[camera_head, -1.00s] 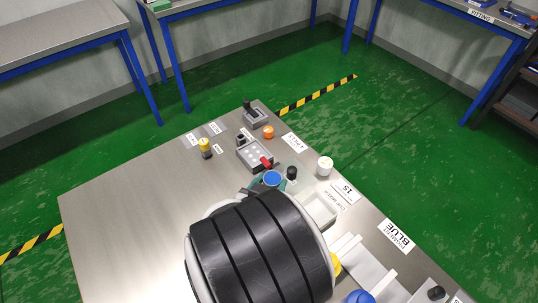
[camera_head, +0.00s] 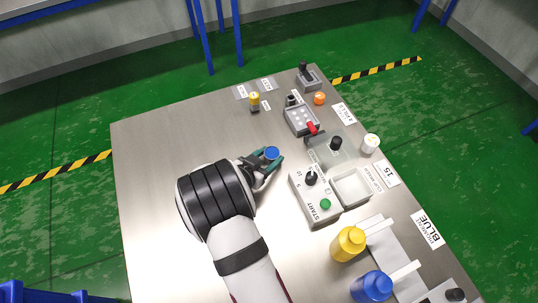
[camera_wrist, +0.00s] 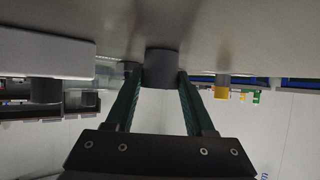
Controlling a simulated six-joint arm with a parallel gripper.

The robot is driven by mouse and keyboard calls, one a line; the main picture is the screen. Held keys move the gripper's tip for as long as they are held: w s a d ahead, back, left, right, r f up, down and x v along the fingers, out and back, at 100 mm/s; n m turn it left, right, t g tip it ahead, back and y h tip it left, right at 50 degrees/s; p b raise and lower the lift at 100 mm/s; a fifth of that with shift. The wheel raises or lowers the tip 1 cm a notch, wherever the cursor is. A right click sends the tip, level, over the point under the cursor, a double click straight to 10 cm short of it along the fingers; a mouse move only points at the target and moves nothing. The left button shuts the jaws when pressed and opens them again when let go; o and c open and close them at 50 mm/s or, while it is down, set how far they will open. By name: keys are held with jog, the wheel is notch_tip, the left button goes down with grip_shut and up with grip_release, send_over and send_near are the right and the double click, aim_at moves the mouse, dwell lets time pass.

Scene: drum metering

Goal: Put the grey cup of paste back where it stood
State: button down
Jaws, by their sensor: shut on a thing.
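My gripper (camera_head: 268,159) is shut on the grey cup, whose blue paste (camera_head: 271,153) shows at the top in the head view. In the wrist view the grey cup (camera_wrist: 161,66) sits between the two green fingers of my gripper (camera_wrist: 158,80), and that picture is upside down with the tabletop above. The cup looks upright. It is at or just above the bare metal table (camera_head: 160,160); I cannot tell if it touches. It is left of the control box with the START button (camera_head: 313,196).
A white tray (camera_head: 352,188) is right of the control box. A plate with a black knob (camera_head: 336,143) and a red lever (camera_head: 312,128) lies behind it. Yellow (camera_head: 348,244) and blue (camera_head: 371,287) bottles stand at front right. A yellow-topped post (camera_head: 254,101) stands behind. The left table is clear.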

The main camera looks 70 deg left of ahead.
jog(key=shift+c, duration=1.3)
grip_release()
jog(key=shift+f, duration=0.1)
